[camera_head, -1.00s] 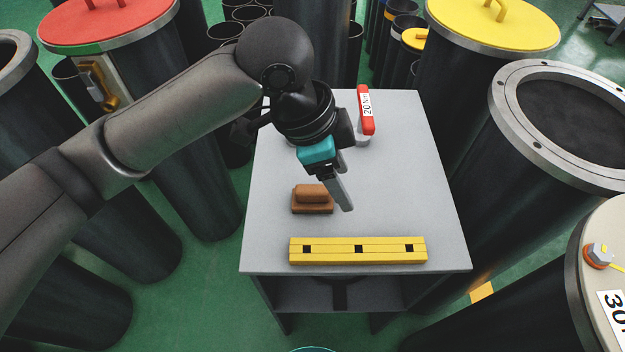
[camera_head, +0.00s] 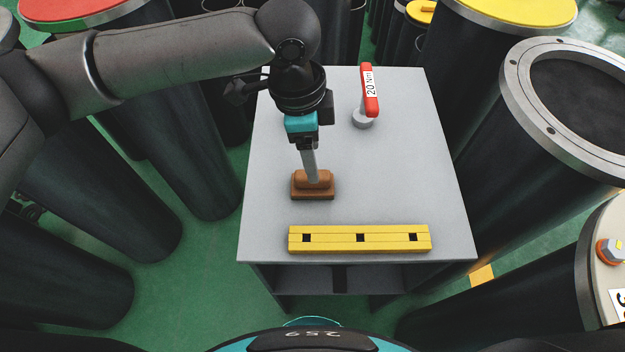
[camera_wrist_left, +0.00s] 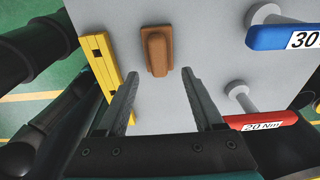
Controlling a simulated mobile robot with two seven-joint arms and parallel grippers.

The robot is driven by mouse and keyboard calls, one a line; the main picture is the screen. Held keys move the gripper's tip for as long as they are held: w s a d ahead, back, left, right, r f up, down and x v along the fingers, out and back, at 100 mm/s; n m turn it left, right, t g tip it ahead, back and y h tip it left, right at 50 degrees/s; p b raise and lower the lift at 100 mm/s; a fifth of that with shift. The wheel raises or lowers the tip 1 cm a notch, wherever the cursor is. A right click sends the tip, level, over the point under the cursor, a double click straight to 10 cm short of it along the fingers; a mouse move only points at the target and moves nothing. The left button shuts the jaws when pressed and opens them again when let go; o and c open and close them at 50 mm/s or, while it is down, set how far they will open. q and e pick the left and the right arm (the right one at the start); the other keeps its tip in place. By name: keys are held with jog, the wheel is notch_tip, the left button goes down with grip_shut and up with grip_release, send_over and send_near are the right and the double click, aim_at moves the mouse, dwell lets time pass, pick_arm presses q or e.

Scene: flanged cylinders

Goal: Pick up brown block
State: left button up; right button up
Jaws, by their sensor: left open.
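The brown block (camera_head: 313,187) lies on the grey table top (camera_head: 400,185). It has a wide base with a narrower raised part on top. My left gripper (camera_head: 313,180) is above the block, its fingers pointing down and hiding a little of it. In the left wrist view the open fingers (camera_wrist_left: 163,85) are empty, and the block (camera_wrist_left: 157,50) shows just beyond the fingertips, between their lines. My right gripper is not in view.
A yellow bar (camera_head: 360,238) with dark square holes lies near the table's front edge. A red-handled tool labelled 20 Nm (camera_head: 369,90) stands behind to the right. A blue tool (camera_wrist_left: 285,37) shows in the wrist view. Dark flanged cylinders (camera_head: 560,110) surround the table.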

aim_at(301, 189)
pick_arm(q)
jog(key=shift+s+f, duration=0.1)
jog(key=shift+f, duration=3.05)
grip_shut()
